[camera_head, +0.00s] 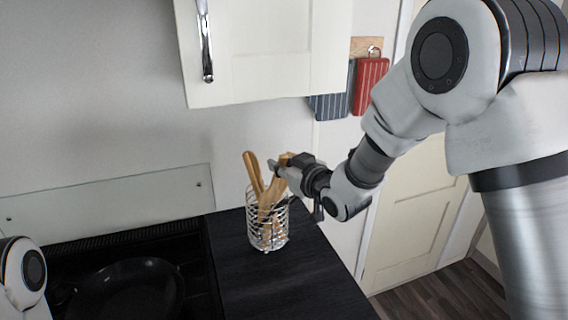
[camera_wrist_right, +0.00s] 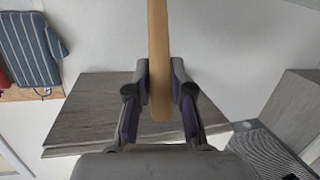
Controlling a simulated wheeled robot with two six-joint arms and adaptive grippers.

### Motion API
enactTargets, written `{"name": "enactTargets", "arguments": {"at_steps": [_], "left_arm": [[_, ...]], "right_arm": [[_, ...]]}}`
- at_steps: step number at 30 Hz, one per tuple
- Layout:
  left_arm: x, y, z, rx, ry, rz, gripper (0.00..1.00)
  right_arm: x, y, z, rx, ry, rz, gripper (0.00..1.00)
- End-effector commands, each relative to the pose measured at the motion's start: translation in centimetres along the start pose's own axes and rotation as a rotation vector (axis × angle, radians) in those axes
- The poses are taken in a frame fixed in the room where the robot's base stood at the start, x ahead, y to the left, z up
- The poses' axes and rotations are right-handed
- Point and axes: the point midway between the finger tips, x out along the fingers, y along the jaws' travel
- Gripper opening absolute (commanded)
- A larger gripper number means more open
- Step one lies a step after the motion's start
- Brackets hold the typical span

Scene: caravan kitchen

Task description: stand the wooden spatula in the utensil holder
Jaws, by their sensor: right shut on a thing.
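The utensil holder (camera_head: 252,233) is a silvery wire basket standing upright on the dark counter. A wooden utensil (camera_head: 253,173) leans left in it. My right gripper (camera_head: 282,169) is just above the holder's rim, shut on the light wooden spatula (camera_head: 272,192). The spatula's lower part appears to be inside the basket, tilted; whether it touches the bottom is hidden. In the right wrist view the spatula's handle (camera_wrist_right: 158,50) runs between both fingers (camera_wrist_right: 159,88), with its rounded end showing. My left gripper is out of view; only part of the left arm shows at lower left.
A black pan (camera_head: 135,285) sits on the hob left of the holder. A white wall cupboard (camera_head: 265,55) hangs above. A red mitt (camera_head: 370,85) and a blue mitt (camera_head: 330,104) hang behind my right arm. The counter (camera_head: 285,280) in front of the holder is clear.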

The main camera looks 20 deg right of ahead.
Motion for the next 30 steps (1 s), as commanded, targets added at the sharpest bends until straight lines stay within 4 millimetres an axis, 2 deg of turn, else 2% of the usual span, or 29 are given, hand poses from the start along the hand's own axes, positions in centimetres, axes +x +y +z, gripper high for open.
{"name": "enactTargets", "arguments": {"at_steps": [13,27,28,30], "left_arm": [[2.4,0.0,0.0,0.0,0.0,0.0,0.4],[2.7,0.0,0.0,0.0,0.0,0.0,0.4],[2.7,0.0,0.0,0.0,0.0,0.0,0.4],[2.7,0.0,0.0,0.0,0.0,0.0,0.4]], "right_arm": [[2.5,0.0,3.0,0.0,-0.001,0.0,0.0],[3.1,0.1,3.4,0.0,0.0,0.0,0.0],[3.1,0.1,3.4,0.0,0.0,0.0,0.28],[3.1,0.1,3.4,0.0,0.0,0.0,0.5]]}}
